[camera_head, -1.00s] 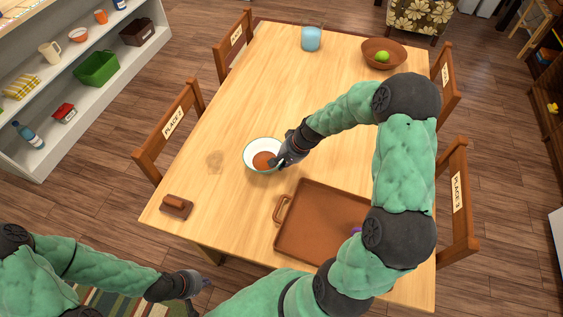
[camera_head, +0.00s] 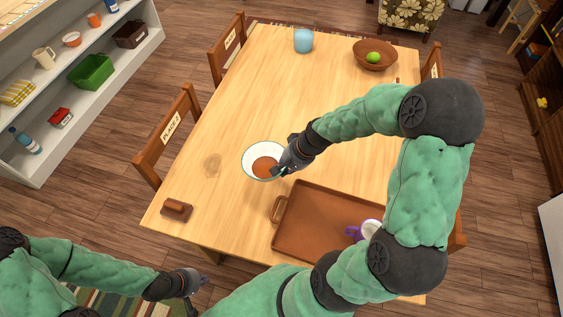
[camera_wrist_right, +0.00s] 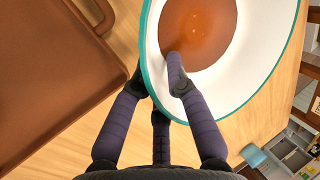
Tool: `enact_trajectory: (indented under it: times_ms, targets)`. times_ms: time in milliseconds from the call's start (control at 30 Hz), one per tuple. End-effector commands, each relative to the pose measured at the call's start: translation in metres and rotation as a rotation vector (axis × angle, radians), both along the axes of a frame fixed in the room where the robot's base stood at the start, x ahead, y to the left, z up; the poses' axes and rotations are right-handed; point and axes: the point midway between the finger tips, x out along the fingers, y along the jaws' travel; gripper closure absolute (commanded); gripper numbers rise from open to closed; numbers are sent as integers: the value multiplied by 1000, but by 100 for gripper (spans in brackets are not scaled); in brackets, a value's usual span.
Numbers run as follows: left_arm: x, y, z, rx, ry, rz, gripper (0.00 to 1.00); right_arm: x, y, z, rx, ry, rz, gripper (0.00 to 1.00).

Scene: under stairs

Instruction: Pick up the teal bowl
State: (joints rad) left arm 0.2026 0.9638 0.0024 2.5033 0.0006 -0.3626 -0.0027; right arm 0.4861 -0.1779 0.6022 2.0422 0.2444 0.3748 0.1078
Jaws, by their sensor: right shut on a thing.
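The bowl (camera_head: 252,157), white inside with a teal rim, is near the middle of the table and holds something brown. It fills much of the right wrist view (camera_wrist_right: 245,75). My right gripper (camera_head: 284,171) is shut on the bowl's near right rim. In the wrist view (camera_wrist_right: 160,85), one finger is inside the bowl over the brown contents and the other is outside the wall. I cannot tell whether the bowl's base touches the table. My left gripper (camera_head: 202,292) is open and empty, low beside the table's near left corner.
A brown tray (camera_head: 310,225) with a purple-handled mug (camera_head: 369,229) lies right of the bowl, partly behind my right arm. A brown block-like object (camera_head: 176,210) is near the left corner. A blue cup (camera_head: 303,40) and a brown bowl with green fruit (camera_head: 362,52) stand at the far end.

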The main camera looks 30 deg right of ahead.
Motion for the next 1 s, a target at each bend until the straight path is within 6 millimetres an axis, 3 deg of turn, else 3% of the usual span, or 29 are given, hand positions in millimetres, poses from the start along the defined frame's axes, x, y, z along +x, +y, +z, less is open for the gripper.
enact_trajectory:
  times_ms: [500,1000]
  targets:
    - [0,0,12,0,0,0,100,-45,12,22,-1,-2,-2,100]
    - [0,0,16,0,0,0,100,-64,17,30,0,-2,-2,100]
